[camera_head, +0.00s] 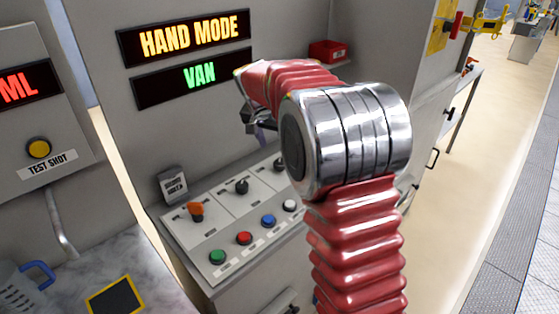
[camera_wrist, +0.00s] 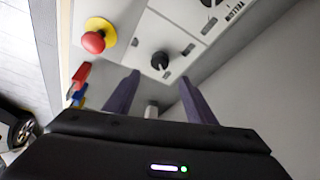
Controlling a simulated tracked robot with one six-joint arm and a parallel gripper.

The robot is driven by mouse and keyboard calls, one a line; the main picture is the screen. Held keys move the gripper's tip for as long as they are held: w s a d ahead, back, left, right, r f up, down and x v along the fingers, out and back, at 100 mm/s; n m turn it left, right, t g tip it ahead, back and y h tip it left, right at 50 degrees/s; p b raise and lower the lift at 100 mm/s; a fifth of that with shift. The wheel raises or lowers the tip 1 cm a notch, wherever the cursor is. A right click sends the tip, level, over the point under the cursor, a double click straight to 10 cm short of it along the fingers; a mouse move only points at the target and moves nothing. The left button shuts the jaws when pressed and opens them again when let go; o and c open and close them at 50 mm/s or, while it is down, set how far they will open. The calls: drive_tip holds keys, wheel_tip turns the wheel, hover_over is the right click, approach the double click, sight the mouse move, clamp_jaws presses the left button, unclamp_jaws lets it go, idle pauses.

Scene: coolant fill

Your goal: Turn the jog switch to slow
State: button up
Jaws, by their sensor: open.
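In the wrist view a black rotary knob (camera_wrist: 160,60) stands on the pale panel just beyond my gripper (camera_wrist: 159,77). The two dark purple fingers are spread apart, one on either side of the line to the knob, with nothing held. A second black knob (camera_wrist: 209,3) is cut off at the top edge. In the head view two black knobs show on the sloped console, one in the middle (camera_head: 242,187) and one farther right (camera_head: 279,164). Their labels are too small to read, so I cannot tell which is the jog switch. My gripper is partly hidden behind my arm there.
An orange switch (camera_head: 196,210) and green (camera_head: 217,257), red (camera_head: 244,238), blue (camera_head: 268,221) and white (camera_head: 290,206) buttons share the console. A red mushroom button (camera_wrist: 94,41) on yellow sits left in the wrist view. Displays read HAND MODE (camera_head: 190,38) and VAN (camera_head: 198,76).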

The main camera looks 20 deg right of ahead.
sight(279, 162)
drive_tip(key=x, duration=1)
drive_tip(key=shift+f, duration=0.15)
drive_tip(key=shift+c, duration=0.3)
drive_tip(key=c, duration=0.9)
drive_tip(key=shift+d, duration=0.1)
drive_tip(key=shift+c, duration=0.3)
